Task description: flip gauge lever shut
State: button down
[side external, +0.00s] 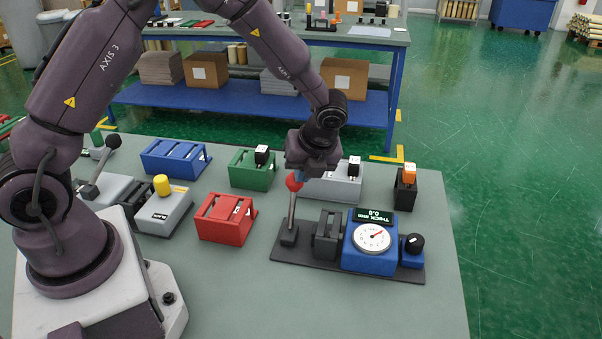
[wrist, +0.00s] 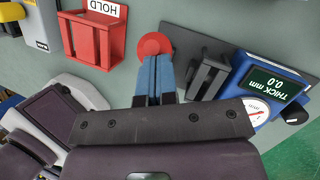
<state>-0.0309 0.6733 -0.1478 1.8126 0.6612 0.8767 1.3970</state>
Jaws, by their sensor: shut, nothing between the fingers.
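The gauge lever (side external: 291,215) stands nearly upright on the left end of the gauge's dark base plate (side external: 345,268), topped by a red ball knob (side external: 293,183). The knob also shows in the wrist view (wrist: 155,44). The blue thickness gauge (side external: 370,258) has a round white dial and a display reading 0.0. A dark grey jaw block (side external: 328,235) stands between lever and gauge. My gripper (wrist: 155,57) is shut and empty, its blue fingertips right at the knob; I cannot tell whether they touch. In the side view the fingertips are mostly hidden around the knob.
A red slotted block (side external: 227,218) stands left of the lever. Behind are a green block (side external: 252,172), a grey block with a switch (side external: 335,188) and a black block with an orange switch (side external: 405,188). The table in front of the base plate is clear.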

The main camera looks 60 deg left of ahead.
jog(key=shift+a, duration=0.1)
dwell(0.5)
jog(key=v, duration=1.3)
jog(key=shift+w+d, duration=0.25)
jog(key=shift+w, duration=0.05)
jog(key=shift+f, duration=0.15)
